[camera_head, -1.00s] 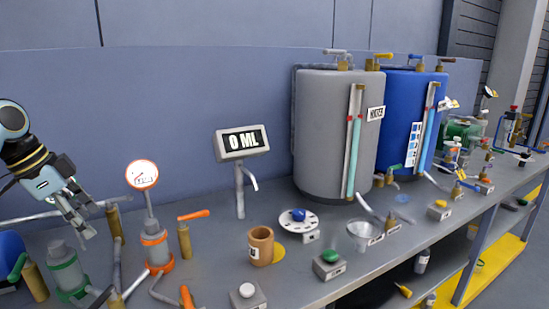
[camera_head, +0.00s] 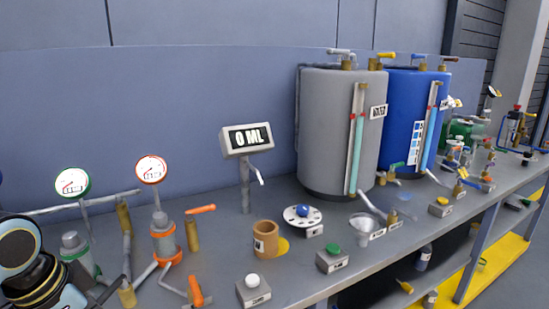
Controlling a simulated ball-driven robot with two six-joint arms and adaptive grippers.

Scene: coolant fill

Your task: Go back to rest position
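My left arm shows at the lower left corner, with only its dark wrist joint and a pale link in view. The fingers of my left gripper are out of the picture, below the edge. My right arm and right gripper are not in view. The grey water tank (camera_head: 325,150) and the blue tank (camera_head: 402,100) stand upright at the back of the bench. A display (camera_head: 247,138) on a post reads 0 ML. A brown cup (camera_head: 265,240) stands on the bench beside a yellow round patch, with no gripper near it.
Two gauges, one green-rimmed (camera_head: 72,183) and one orange-rimmed (camera_head: 151,170), stand on pipework at the left. A dial plate (camera_head: 303,218), a green-button box (camera_head: 333,260) and a white-button box (camera_head: 253,290) sit along the bench front. A funnel (camera_head: 362,226) is near the tank.

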